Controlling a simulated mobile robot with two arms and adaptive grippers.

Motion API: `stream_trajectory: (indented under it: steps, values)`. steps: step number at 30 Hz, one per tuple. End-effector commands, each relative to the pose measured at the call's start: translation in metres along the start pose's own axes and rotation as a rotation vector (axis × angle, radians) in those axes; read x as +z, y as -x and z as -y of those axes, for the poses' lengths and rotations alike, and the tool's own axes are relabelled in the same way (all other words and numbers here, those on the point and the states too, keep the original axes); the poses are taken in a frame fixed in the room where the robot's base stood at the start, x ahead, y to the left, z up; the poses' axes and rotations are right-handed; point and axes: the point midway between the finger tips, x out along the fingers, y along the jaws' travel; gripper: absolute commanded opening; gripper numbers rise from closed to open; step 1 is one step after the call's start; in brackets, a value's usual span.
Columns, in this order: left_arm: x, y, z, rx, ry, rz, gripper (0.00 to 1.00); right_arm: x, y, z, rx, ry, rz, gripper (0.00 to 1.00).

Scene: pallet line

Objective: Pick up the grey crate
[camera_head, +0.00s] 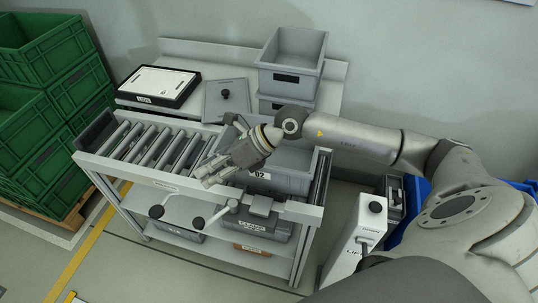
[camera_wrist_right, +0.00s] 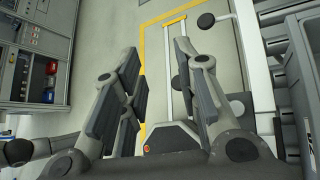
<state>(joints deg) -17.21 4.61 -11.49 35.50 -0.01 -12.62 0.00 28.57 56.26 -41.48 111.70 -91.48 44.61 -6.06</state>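A grey crate (camera_head: 290,180) marked 02 sits on the right part of the roller conveyor (camera_head: 122,165). My right arm crosses over it and hides part of it. My right gripper (camera_head: 208,173) is at the crate's left side, pointing left over the rollers. In the right wrist view its fingers (camera_wrist_right: 160,85) are spread wide with nothing between them. From the head view I cannot tell whether it touches the crate. More grey crates are stacked (camera_head: 293,47) on the back table. My left gripper is in neither view.
Green crates (camera_head: 38,55) are stacked on a pallet at the left. A black-edged white case (camera_head: 158,84) and a grey lid with a black knob (camera_head: 227,98) lie on the back table. A post with a black knob (camera_head: 355,240) stands right of the conveyor.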

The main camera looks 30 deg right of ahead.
Motion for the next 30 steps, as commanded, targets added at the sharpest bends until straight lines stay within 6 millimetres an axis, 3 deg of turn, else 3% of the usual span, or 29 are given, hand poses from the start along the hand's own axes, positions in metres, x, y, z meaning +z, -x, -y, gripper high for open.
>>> stream_trajectory:
  steps: [1, 3, 6, 9, 12, 30]
  values:
    - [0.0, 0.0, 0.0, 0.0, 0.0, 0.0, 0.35, -0.012, 0.014, 0.027, -0.08, 0.051, -0.091, 0.29]
    - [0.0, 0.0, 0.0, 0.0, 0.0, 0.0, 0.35, -0.028, 0.033, 0.058, -0.177, 0.101, -0.207, 0.29]
    - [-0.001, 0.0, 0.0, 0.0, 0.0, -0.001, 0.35, -0.045, 0.062, 0.094, -0.29, 0.141, -0.341, 0.29]
    - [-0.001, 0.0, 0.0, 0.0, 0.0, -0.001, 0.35, -0.056, 0.085, 0.115, -0.363, 0.158, -0.428, 0.29]
    - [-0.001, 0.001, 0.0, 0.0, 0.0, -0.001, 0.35, -0.062, 0.094, 0.126, -0.398, 0.162, -0.469, 0.29]
    - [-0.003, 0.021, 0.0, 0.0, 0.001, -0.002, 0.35, -0.09, 0.04, 0.154, -0.399, 0.161, -0.475, 0.29]
